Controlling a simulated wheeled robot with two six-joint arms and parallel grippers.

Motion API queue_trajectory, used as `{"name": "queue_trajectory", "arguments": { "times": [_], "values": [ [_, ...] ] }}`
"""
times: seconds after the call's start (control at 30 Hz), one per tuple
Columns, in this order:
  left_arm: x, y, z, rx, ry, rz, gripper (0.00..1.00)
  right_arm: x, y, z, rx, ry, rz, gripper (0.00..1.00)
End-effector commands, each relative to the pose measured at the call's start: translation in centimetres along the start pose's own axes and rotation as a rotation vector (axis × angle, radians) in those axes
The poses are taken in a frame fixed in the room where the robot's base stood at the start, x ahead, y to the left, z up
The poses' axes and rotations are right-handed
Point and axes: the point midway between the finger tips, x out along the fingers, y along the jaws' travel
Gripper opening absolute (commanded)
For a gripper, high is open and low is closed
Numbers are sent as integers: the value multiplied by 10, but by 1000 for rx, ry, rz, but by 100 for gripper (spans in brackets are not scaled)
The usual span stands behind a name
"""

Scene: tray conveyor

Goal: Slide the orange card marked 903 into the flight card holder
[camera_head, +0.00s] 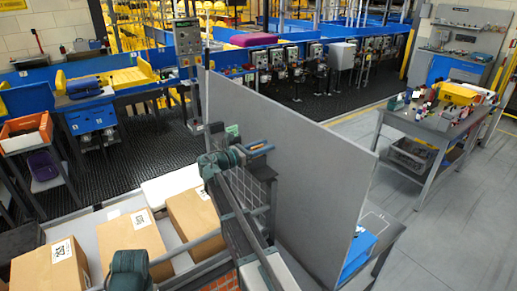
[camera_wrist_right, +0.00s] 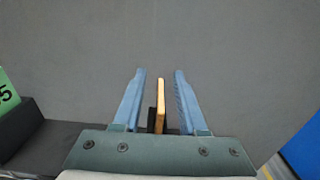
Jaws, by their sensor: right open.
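My right gripper (camera_wrist_right: 160,73) is open in the right wrist view, with one blue finger on each side of an orange card (camera_wrist_right: 160,100). The card is seen edge-on, with a gap to each finger, so its number is hidden. Its lower end is beside a dark piece behind the gripper's green body; I cannot tell how it is held. In the head view my right gripper (camera_head: 262,149) is in front of the grey panel. The flight card holder cannot be made out for sure. My left gripper is not in view.
A green card (camera_wrist_right: 7,100) ending in 5 stands at the left over a dark block (camera_wrist_right: 45,145). The tall grey panel (camera_head: 300,165) rises close to the right gripper. Cardboard boxes (camera_head: 130,238) lie at lower left. A cluttered workbench (camera_head: 405,125) stands at right, with clear floor around it.

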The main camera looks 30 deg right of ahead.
Motion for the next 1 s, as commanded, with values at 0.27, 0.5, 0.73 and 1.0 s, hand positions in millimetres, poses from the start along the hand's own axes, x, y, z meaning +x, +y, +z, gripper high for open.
{"name": "queue_trajectory", "arguments": {
  "times": [0.27,0.5,0.73,1.0],
  "values": [
    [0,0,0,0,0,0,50,1,0,0,0,0,0,41],
    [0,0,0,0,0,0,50,1,0,0,0,0,0,0],
    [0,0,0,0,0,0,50,1,0,0,0,0,0,0],
    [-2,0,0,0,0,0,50,1,0,2,0,0,0,0]
  ]
}}
